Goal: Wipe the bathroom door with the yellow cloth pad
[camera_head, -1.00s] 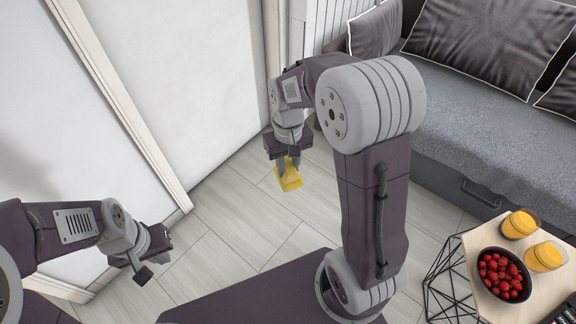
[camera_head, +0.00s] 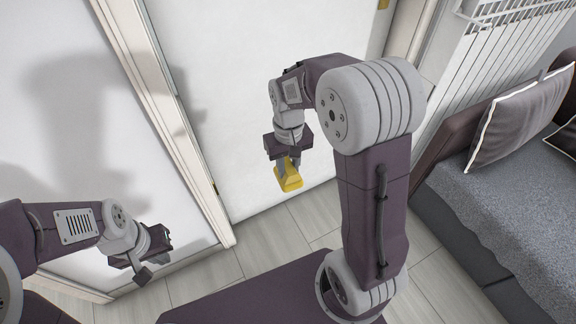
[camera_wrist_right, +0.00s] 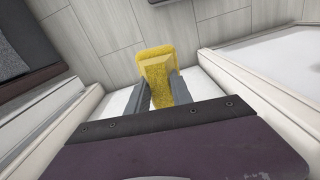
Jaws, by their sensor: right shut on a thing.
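The yellow cloth pad (camera_head: 288,178) hangs below my right gripper (camera_head: 287,164) in the head view. The right gripper is shut on it; in the right wrist view the pad (camera_wrist_right: 160,75) sits between the two grey fingers. Two white doors show in the head view: a left one (camera_head: 70,110) and a middle one (camera_head: 225,90) behind my right arm. I cannot tell which is the bathroom door. The pad appears in front of the middle door; I cannot tell whether it touches. My left gripper (camera_head: 140,268) is low at the left, near the left door, with its fingers apart and nothing between them.
A door frame post (camera_head: 185,140) stands between the two doors. A white radiator (camera_head: 495,75) is on the wall at the right. A grey sofa (camera_head: 510,200) with dark cushions fills the right side. The plank floor (camera_head: 300,225) is clear below the pad.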

